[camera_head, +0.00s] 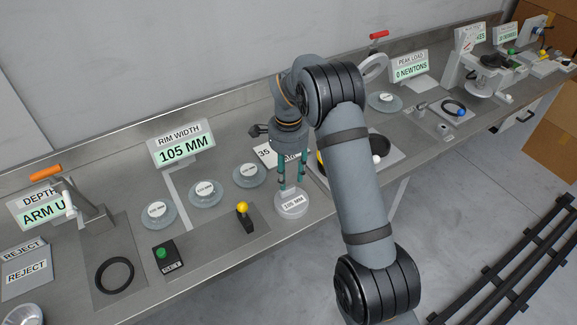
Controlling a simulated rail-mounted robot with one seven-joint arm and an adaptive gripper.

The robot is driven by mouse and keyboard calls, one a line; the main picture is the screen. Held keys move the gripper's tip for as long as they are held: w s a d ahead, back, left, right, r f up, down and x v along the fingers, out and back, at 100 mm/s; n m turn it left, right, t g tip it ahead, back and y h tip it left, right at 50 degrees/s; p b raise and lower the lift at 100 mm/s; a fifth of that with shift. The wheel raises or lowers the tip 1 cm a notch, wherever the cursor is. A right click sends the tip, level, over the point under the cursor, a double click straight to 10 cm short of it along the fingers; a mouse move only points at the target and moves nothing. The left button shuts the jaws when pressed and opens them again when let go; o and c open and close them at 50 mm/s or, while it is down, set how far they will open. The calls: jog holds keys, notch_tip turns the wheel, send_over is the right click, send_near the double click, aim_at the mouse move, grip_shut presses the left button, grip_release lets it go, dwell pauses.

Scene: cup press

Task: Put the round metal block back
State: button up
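A round pale metal block (292,208) with a "105 MM" label is at the front edge of the steel bench, right of the yellow-knobbed lever. My gripper (291,186) points down directly over it. Its two teal fingers stand apart, with their tips at the block's upper back part. I cannot tell whether they grip the block or only stand by it, or whether the block rests on the bench. Three similar labelled round blocks stand in a row to the left: the left one (157,216), the middle one (205,195) and the right one (248,177).
A "RIM WIDTH 105 MM" display (183,148) stands behind the row. A yellow-knobbed lever (243,215), a green button box (164,257) and a black ring (115,275) lie left. My arm hides part of a station with a white knob (377,159). A "35" card (268,155) lies behind my gripper.

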aim_at(289, 190)
notch_tip(289, 190, up, 5)
jog(key=shift+r, duration=0.2)
dwell(0.4)
